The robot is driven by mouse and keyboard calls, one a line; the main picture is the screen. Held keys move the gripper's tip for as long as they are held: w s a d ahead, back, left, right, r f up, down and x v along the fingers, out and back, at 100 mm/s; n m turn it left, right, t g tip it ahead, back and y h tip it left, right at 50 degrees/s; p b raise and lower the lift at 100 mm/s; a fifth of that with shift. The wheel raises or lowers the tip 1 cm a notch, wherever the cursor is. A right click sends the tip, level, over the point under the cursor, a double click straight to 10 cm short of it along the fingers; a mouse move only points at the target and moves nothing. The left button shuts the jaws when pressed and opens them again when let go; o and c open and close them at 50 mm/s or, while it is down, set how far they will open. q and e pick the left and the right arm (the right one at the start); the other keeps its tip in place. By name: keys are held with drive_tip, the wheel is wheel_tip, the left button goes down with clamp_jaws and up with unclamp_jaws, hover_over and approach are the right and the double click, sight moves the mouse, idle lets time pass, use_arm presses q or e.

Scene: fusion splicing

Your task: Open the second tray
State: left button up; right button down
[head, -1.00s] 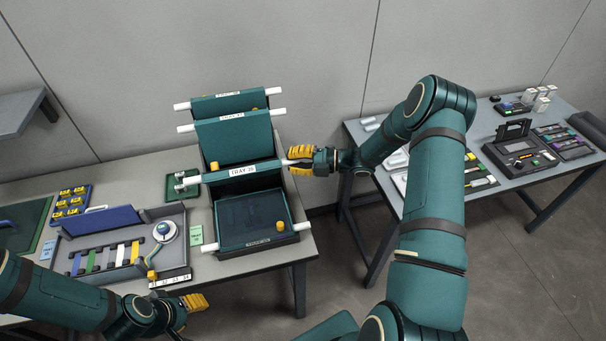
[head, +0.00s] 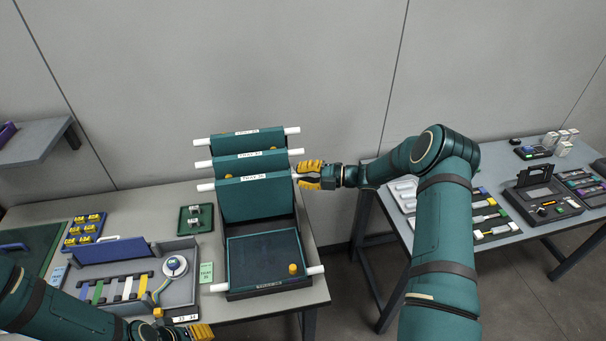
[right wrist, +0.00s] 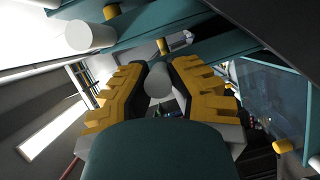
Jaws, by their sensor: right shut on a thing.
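The stack of hinged teal trays stands on the left table. Three trays are tipped up: a rear tray (head: 255,145), a middle tray (head: 228,165) and a front tray (head: 255,200). Below them one tray (head: 248,262) lies flat and uncovered, with a yellow knob at its right. My right gripper (head: 301,176) is at the right end of the front tray's white rod. In the right wrist view its yellow fingers (right wrist: 170,75) are shut on the white rod end (right wrist: 158,84). My left gripper (head: 196,332) is at the bottom edge, its finger gap unclear.
A grey box with coloured strips (head: 195,262) stands left of the trays. A small dark green tray (head: 205,219) and a blue rack of yellow pieces (head: 82,230) lie behind it. The right table (head: 480,205) holds several devices. Floor shows between the tables.

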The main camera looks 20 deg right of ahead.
drive_tip(key=shift+w+d+r, duration=0.1)
drive_tip(key=shift+w+d, duration=0.15)
drive_tip(key=shift+w, duration=0.15)
drive_tip(key=shift+w+f, duration=0.25)
drive_tip(key=shift+w, duration=0.2)
drive_tip(key=c, duration=0.8)
unclamp_jaws()
drive_tip(key=shift+s, duration=0.15)
drive_tip(key=shift+c, duration=0.2)
drive_tip(key=v, duration=1.2)
